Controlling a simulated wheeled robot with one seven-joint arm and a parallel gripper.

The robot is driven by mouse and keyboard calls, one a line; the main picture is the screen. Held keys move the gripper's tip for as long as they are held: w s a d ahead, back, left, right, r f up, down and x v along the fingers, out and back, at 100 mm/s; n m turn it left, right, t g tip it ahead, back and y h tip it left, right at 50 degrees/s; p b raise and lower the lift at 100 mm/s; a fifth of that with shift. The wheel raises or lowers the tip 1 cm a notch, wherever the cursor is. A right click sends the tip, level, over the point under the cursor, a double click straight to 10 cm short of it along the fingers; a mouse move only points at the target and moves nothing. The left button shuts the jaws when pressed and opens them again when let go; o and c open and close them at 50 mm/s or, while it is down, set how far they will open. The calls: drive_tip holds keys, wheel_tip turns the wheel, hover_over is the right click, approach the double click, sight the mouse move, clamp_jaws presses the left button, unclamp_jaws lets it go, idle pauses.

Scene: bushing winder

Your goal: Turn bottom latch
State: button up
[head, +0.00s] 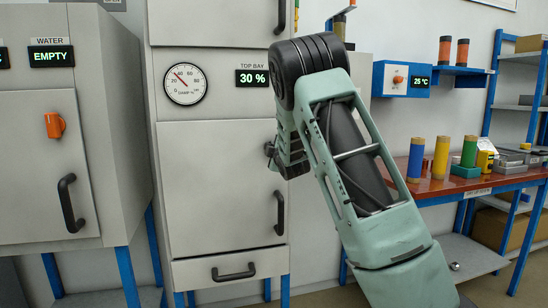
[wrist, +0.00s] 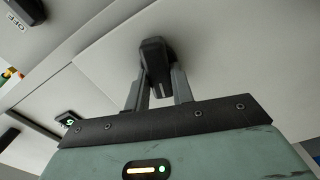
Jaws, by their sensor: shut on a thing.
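In the wrist view a black latch (wrist: 153,58) sticks out from a pale grey cabinet face, and my gripper (wrist: 156,88) is shut on it, one finger on each side. In the head view my gripper (head: 271,153) is at the right edge of the middle cabinet door (head: 210,190), below the "TOP BAY" display (head: 252,77). The latch is mostly hidden there by my wrist and arm, so its exact angle is hard to tell. The door looks shut.
A black door handle (head: 279,213) is just below my gripper, with a drawer handle (head: 233,272) lower down. The left "WATER" cabinet (head: 30,160) has an orange latch (head: 54,125). A red-topped bench (head: 450,186) with coloured cylinders stands right of my arm.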

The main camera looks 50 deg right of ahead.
drive_tip(key=shift+f+n+b, duration=0.2)
drive_tip(key=shift+n+b, duration=0.6)
drive_tip(key=shift+n, duration=0.9)
drive_tip(key=o, duration=1)
drive_tip(key=v, duration=1.7)
drive_tip(key=shift+s+b, duration=0.2)
drive_tip(key=shift+b, duration=0.2)
